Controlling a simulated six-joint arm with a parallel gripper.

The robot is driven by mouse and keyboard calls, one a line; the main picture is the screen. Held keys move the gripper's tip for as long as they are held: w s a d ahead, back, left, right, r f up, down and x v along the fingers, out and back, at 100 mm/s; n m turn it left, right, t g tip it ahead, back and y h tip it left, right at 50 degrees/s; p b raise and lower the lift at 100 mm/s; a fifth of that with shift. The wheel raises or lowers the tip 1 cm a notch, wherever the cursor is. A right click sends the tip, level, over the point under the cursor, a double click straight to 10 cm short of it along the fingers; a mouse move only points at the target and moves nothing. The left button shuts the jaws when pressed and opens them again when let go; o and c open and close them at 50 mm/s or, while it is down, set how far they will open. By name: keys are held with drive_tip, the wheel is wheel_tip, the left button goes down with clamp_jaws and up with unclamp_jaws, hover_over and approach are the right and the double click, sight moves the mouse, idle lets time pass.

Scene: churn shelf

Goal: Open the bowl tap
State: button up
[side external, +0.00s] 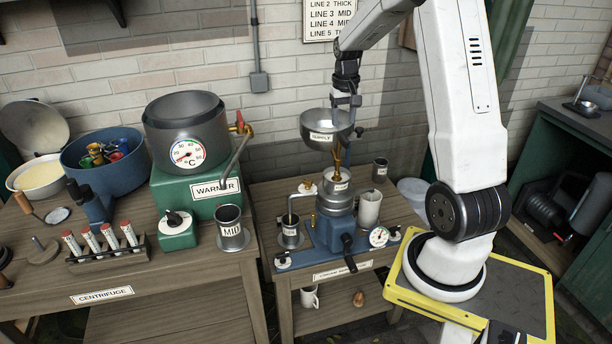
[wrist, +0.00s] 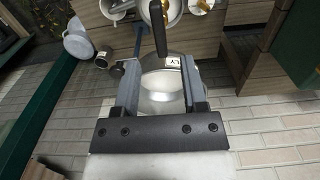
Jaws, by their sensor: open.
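The steel supply bowl (side external: 328,128) stands above the separator, with a SUPPLY label on its front. A brass-coloured tap (side external: 337,156) hangs under it, above the steel top of the blue separator (side external: 336,198). I cannot tell whether liquid runs from it. My gripper (side external: 346,98) is at the back right rim of the bowl, pointing down. In the wrist view my gripper (wrist: 162,68) is open, its two fingers apart with the bowl (wrist: 162,88) showing between them. A dark lever-like bar (wrist: 158,32) with brass at its far end lies just beyond the fingertips.
A brick wall is close behind.

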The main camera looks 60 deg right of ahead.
drive_tip(key=shift+r, duration=1.45)
drive_tip(key=w+a+f+n+t, duration=0.1)
drive_tip(key=a+f+n, duration=0.1)
drive_tip(key=a, duration=0.7)
drive_tip(key=w+a+f+n, duration=0.2)
drive_tip(key=a, duration=0.6)
drive_tip(key=s+a+f+n, duration=0.2)
drive_tip(key=s+a, duration=0.1)
drive_tip(key=a, duration=0.4)
drive_tip(key=s+a+f+n+t, duration=0.1)
drive_tip(key=s+a+f+n, duration=0.1)
drive_tip(key=a, duration=0.6)
drive_tip(key=shift+s+n+t, duration=0.3)
drive_tip(key=shift+s+n, duration=0.3)
drive_tip(key=shift+s, duration=0.5)
